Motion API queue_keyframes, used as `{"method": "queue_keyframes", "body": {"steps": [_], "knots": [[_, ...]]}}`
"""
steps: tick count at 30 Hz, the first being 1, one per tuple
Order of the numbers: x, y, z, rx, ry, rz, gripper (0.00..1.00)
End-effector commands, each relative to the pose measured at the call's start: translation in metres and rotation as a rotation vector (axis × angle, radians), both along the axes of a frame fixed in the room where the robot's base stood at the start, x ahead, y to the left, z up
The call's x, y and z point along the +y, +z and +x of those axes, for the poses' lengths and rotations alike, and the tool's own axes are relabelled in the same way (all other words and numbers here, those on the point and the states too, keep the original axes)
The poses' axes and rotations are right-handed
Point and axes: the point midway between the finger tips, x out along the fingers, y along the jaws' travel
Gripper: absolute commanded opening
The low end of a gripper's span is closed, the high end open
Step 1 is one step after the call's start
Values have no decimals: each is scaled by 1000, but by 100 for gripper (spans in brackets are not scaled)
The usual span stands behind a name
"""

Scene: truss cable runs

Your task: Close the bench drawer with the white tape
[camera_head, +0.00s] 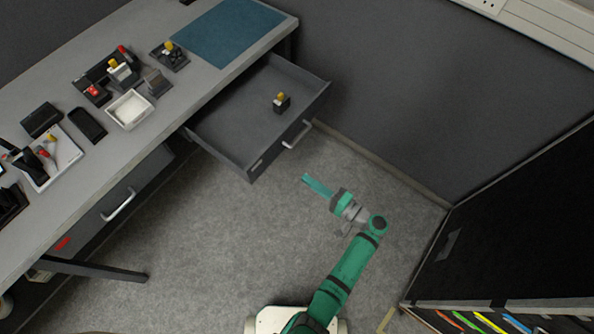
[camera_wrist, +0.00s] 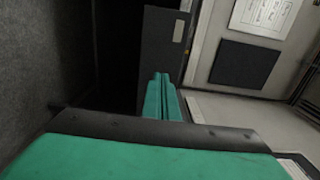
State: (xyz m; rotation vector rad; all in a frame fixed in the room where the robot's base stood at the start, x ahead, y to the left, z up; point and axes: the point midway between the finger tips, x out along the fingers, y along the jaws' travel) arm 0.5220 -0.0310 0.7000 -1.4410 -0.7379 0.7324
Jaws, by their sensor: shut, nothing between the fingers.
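The open bench drawer (camera_head: 228,128) is pulled well out from under the bench. Its front carries a pale handle (camera_head: 297,135) and a small whitish tape mark (camera_head: 257,164) near the left end. A small dark item with a yellow top (camera_head: 282,102) sits inside. My gripper (camera_head: 306,178) is shut and empty, in front of the drawer front and apart from it in the head view. In the wrist view, the shut green fingers (camera_wrist: 162,77) point towards a dark panel (camera_wrist: 160,40) with a pale mark (camera_wrist: 179,31), which looks like the drawer front. Contact is not visible there.
A second drawer (camera_head: 125,190) with a red mark (camera_head: 62,243) is shut at the left. The bench top (camera_head: 170,120) holds several small items, a white tray (camera_head: 130,109) and a blue mat (camera_head: 228,32). The floor (camera_head: 215,240) before the open drawer is clear.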

Motion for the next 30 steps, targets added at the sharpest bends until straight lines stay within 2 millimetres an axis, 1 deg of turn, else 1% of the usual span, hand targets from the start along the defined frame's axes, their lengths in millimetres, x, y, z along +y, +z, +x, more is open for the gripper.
{"method": "queue_keyframes", "body": {"steps": [12, 18, 24, 30], "knots": [[61, 0, 43, 1, 3, -3, 0], [88, 0, 62, 2, 3, -2, 0], [103, -1, 74, 2, 0, -3, 0], [107, -1, 77, 2, 1, -3, 0]]}}
